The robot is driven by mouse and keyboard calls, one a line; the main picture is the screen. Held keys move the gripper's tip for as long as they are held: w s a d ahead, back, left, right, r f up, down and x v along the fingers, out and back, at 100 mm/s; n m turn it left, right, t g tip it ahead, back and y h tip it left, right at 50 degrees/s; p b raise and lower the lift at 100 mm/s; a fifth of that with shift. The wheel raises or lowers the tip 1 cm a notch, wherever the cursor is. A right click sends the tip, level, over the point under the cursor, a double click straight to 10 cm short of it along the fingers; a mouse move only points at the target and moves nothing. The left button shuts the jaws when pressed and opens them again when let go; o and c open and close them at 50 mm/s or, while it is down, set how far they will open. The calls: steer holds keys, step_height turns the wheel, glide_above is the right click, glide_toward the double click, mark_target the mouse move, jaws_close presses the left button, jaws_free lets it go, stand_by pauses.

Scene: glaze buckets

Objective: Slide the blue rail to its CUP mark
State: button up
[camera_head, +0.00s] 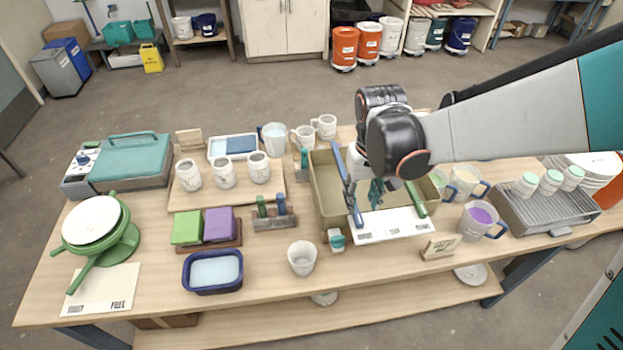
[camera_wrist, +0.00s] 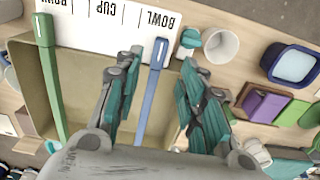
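The blue rail (camera_head: 350,190) lies across the olive bin (camera_head: 322,206) near its left side. In the wrist view the blue rail (camera_wrist: 150,95) ends below the BOWL print on the white scale strip (camera_wrist: 110,18); the CUP print is further left there, towards the green rail (camera_wrist: 50,85). The strip (camera_head: 392,225) lies along the bin's front, its print too small to read in the head view. My gripper (camera_head: 378,190) is over the bin, right of the blue rail. In the wrist view my gripper (camera_wrist: 162,90) has its teal fingers spread, with the blue rail between them in the picture; contact cannot be told.
The green rail (camera_head: 416,198) crosses the bin's right side. A white cup (camera_head: 302,258) and a small teal-topped item (camera_head: 337,240) stand left of the strip. A purple-filled mug (camera_head: 478,220) and a small sign (camera_head: 440,247) stand to the right. A stand with two handles (camera_head: 274,212) is to the left.

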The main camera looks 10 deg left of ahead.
mark_target(358, 217)
steer(key=shift+f+b, duration=1.85)
steer(key=shift+f, duration=1.35)
jaws_close()
